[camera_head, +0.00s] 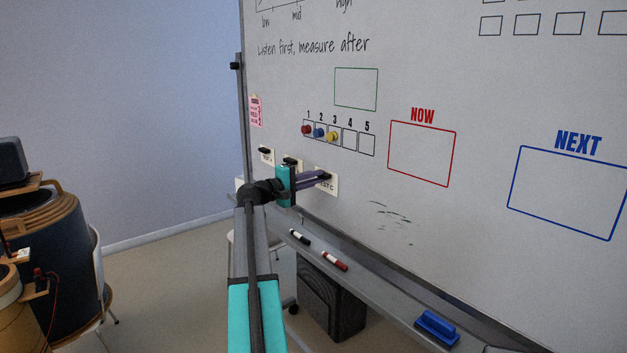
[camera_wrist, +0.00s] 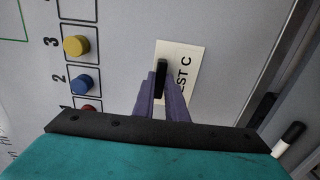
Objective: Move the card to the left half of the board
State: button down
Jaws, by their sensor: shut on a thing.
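A white card (camera_head: 332,187) lettered "EST C", its start hidden, lies against the whiteboard (camera_head: 420,70), low and left of the NOW box. A black handle or magnet (camera_wrist: 162,68) sits on the card. My gripper (camera_head: 324,177) is shut on this black handle, one purple finger on each side of it. In the wrist view the card (camera_wrist: 182,50) shows behind the fingers, which cover part of it. I cannot tell whether the card touches the board or stands slightly off it.
Two other cards with black handles hang left of my gripper, one at the far left (camera_head: 266,158), one partly behind my gripper. A numbered row holds red, blue and yellow (camera_head: 331,137) magnets. The tray below carries markers (camera_head: 334,261) and a blue eraser (camera_head: 437,328). NEXT box (camera_head: 567,193) is at right.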

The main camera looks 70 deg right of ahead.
jog(key=c, duration=1.7)
grip_release()
jog(key=o, duration=0.4)
jog(key=shift+s, duration=0.1)
jog(key=shift+a, duration=0.1)
jog(key=b+v, duration=0.1)
jog(key=v, duration=0.5)
jog(key=shift+w+a, duration=0.2)
jog(key=shift+a, duration=0.1)
